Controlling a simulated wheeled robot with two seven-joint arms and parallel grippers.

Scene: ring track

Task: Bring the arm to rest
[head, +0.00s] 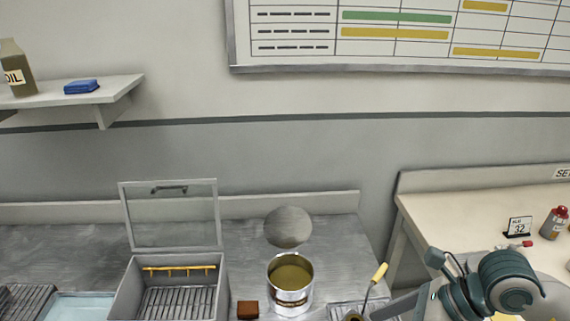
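My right arm (490,287) shows at the bottom right as teal and grey links bent in front of the right-hand table. A grey link runs down and left from it to the bottom edge. I see no fingertips of my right gripper. My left arm and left gripper do not show.
On the grey bench, an open metal box (170,292) with a yellow rack stands left of a brown block (247,310) and an open can (290,283) of yellowish liquid. A round grey lid (288,227) is behind the can. A yellow-handled tool (379,273) stands beside my arm.

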